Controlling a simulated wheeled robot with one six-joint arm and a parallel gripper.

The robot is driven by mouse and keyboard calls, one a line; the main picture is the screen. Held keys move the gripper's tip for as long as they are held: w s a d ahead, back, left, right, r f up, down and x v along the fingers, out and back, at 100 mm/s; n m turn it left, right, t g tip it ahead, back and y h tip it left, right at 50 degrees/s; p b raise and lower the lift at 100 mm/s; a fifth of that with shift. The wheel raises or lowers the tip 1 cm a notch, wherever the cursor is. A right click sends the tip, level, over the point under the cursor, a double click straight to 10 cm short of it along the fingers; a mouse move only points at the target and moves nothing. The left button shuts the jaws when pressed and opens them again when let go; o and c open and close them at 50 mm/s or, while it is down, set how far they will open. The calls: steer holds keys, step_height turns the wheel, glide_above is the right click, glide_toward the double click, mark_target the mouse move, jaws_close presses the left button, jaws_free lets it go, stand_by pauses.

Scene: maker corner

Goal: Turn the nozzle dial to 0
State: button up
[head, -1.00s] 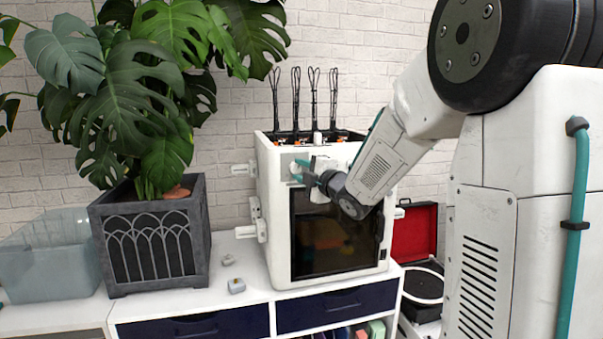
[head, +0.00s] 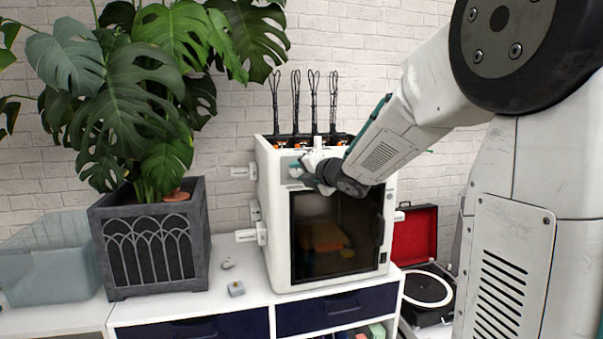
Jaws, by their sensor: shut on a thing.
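The white 3D printer (head: 277,225) stands on the white cabinet with its dark glass door facing me. The nozzle dial (head: 294,171) is a small pale knob on the grey panel at the upper left of the printer's front. My gripper (head: 300,171) reaches in from the right and is shut on the dial. The gripper and wrist hide part of the dial, so its pointer and number marks cannot be read.
A monstera in a dark grey planter (head: 155,245) stands left of the printer. A clear bin (head: 48,262) is at far left. Small pale pieces (head: 236,288) lie on the cabinet top. A red-lidded record player (head: 414,235) stands at right.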

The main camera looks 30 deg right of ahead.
stand_by(0.4)
steer(key=o, duration=1)
steer(key=shift+f, duration=0.1)
steer(key=shift+c, duration=0.2)
steer(key=v, duration=0.7)
steer(key=shift+s, duration=0.4)
